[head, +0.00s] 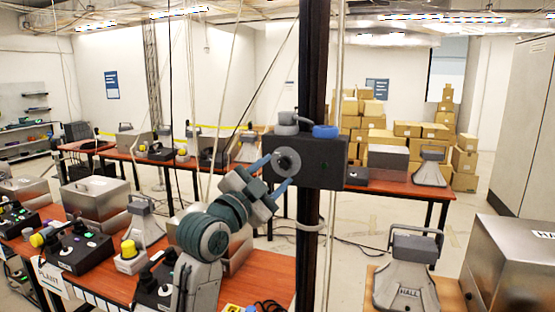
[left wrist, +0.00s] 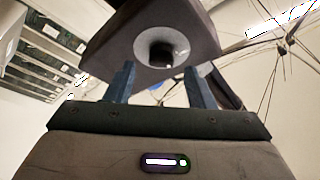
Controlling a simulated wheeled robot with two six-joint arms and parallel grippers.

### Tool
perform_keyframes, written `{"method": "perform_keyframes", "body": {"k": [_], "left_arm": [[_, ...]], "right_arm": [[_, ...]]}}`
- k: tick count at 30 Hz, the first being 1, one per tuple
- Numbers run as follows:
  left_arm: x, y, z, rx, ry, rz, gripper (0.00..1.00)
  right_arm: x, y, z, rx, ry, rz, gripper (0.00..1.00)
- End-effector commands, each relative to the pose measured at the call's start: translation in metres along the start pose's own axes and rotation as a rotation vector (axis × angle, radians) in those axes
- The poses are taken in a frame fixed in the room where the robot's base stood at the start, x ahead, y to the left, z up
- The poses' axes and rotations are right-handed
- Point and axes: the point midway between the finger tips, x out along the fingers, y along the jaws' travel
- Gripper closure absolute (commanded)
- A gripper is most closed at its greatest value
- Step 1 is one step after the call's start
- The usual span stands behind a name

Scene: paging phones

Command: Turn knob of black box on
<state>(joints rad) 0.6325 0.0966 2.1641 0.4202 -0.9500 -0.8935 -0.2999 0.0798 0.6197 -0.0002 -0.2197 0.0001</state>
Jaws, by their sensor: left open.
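The black box (head: 325,165) is fixed to the tall dark post at centre of the head view. A round grey knob (head: 287,160) with a dark centre is on its near left face. In the left wrist view the knob (left wrist: 178,49) shows on the underside of the box (left wrist: 110,50) as framed there. My left gripper (head: 274,172) is at the knob, with its blue fingers apart. In the left wrist view the fingers (left wrist: 164,78) stand on either side of the knob; contact cannot be told. My right gripper is not in view.
A blue cap (head: 325,131) and a grey part (head: 288,123) sit on top of the box. The dark post (head: 313,60) rises beside my left arm. Below is a wooden table (head: 265,280) with several devices; a grey handled device (head: 405,275) and a metal case (head: 510,260) stand at right.

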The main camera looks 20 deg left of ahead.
Motion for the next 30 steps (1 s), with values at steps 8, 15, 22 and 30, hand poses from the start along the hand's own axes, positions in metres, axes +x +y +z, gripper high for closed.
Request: {"method": "perform_keyframes", "body": {"k": [8, 15, 22, 30], "left_arm": [[0.020, 0.000, 0.000, 0.000, -0.001, 0.001, 0.51], [0.020, 0.001, 0.001, 0.000, -0.001, 0.000, 0.51], [0.020, 0.001, 0.001, 0.000, -0.001, 0.001, 0.96], [0.020, 0.001, 0.001, 0.018, -0.001, 0.008, 0.96]], "right_arm": [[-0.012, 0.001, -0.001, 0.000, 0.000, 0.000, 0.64], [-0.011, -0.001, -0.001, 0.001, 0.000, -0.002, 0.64], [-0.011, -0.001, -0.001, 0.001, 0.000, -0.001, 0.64], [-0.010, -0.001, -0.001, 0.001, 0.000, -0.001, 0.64]]}}
